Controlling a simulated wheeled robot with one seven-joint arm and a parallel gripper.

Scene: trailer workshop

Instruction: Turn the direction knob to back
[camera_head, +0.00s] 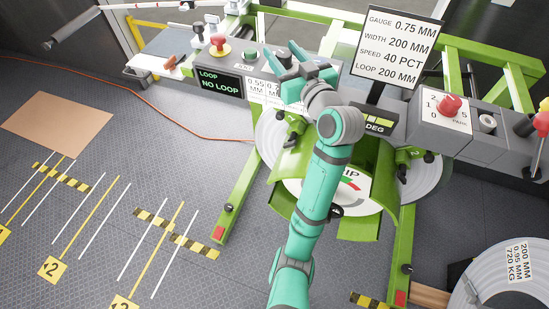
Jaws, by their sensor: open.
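My gripper (282,50) is at the top centre, its two teal fingers apart and reaching over the grey control console. A small black knob (284,57) shows between the fingers. It may be the direction knob, but its label is hidden by my gripper, so its setting cannot be read. I cannot tell whether the fingers touch it. Left of it on the console are a green button (250,55) and a red mushroom button (220,42). A display (219,84) below them reads "LOOP NO LOOP".
A sign (396,45) lists gauge, width, speed and loop. A red knob (449,106) sits on a numbered plate at the right. Green machine rails (241,185) stand below the console. An orange cable (195,134) crosses the floor, which is mostly open at the left.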

